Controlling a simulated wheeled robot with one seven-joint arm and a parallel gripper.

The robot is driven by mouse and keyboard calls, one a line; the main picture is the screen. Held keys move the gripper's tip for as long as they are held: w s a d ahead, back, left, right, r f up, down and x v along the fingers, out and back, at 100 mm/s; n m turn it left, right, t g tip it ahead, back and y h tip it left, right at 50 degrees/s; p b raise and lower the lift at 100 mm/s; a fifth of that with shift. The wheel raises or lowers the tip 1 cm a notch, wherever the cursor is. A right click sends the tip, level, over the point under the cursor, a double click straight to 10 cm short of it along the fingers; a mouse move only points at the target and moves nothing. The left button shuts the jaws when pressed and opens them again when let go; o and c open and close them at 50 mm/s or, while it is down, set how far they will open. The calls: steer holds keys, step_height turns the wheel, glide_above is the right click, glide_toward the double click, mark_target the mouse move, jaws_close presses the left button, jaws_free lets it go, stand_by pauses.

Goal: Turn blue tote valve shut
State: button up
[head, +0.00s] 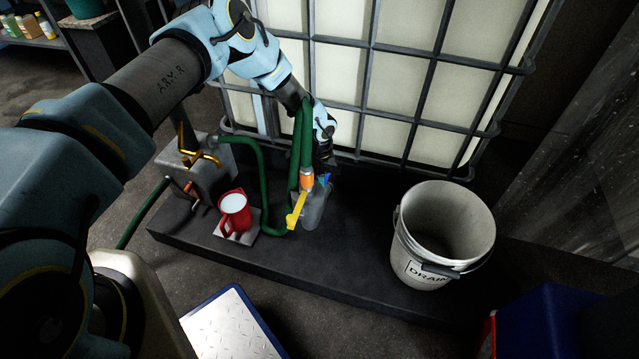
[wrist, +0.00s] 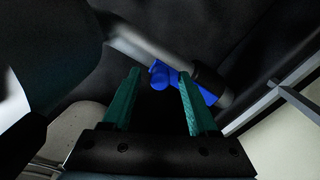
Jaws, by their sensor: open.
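The blue valve handle (wrist: 160,76) shows in the wrist view on a grey pipe, just past my fingertips. In the head view only a small blue bit (head: 325,179) shows beside an orange fitting (head: 307,181), below my gripper (head: 323,160). My gripper's green fingers (wrist: 159,76) are apart, with nothing held between them. The blue knob lies in line with the gap and the right finger overlaps the blue body; I cannot tell whether they touch. The white caged tote (head: 340,87) stands behind.
A green hose hangs around my wrist and down to the orange fitting. A red jug (head: 235,212) stands left, a white drain bucket (head: 443,232) right.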

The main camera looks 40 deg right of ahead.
steer(key=shift+c, duration=0.4)
jaws_close()
stand_by(1.1)
